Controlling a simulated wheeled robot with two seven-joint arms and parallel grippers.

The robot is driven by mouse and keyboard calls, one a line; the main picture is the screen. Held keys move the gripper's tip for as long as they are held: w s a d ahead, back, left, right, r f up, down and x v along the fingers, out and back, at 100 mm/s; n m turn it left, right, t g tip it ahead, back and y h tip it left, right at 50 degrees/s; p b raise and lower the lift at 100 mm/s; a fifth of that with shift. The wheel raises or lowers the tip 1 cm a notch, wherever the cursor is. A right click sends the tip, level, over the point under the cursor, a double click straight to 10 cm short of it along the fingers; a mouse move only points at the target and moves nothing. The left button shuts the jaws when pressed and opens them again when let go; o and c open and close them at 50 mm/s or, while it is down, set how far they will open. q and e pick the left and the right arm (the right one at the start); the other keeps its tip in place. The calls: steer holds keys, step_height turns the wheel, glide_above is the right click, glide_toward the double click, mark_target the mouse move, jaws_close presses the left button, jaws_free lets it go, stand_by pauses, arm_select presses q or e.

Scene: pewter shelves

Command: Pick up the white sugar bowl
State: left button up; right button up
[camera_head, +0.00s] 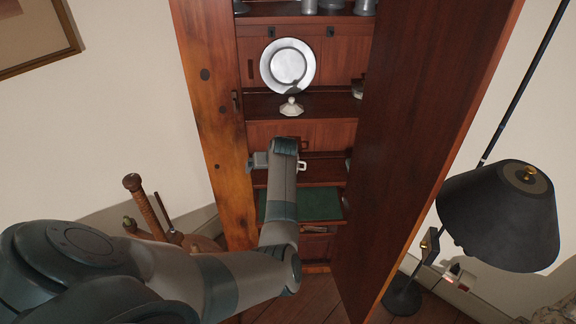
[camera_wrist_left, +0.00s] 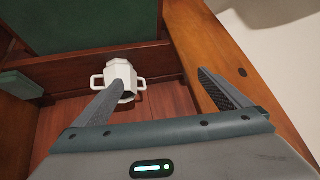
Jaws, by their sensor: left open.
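The white sugar bowl (camera_wrist_left: 122,74), faceted and with a loop handle on each side, stands on a wooden shelf in the left wrist view. One finger of my left gripper (camera_wrist_left: 161,77) covers part of its lower side there. The bowl lies toward the left finger, not centred between the two. In the head view only a white handle (camera_head: 302,166) shows beside my forearm; the rest is hidden behind my arm. My left gripper (camera_head: 262,161) is open and empty at the cabinet's middle shelf. I cannot tell whether a finger touches the bowl.
A pewter plate (camera_head: 288,66) stands on the shelf above, with a small cream piece (camera_head: 291,106) before it. The cabinet's left post (camera_head: 215,125) is close to my gripper. The open door (camera_head: 425,130) bounds the right. A green-lined drawer (camera_head: 320,205) sits below.

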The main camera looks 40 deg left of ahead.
arm_select(q)
steer(key=w+d+r+h, duration=0.1)
steer(key=w+d+r, duration=0.3)
steer(key=w, duration=0.6)
steer(key=shift+w+r+n+t, duration=0.15)
steer(key=shift+w+n+t, duration=0.15)
steer(key=shift+n, duration=0.1)
arm_select(e)
steer(key=s+d+f, duration=0.1)
steer(key=s+f, duration=0.4)
steer(key=s, duration=0.3)
steer(key=shift+s+d+g, duration=0.3)
steer(key=shift+s+d, duration=0.1)
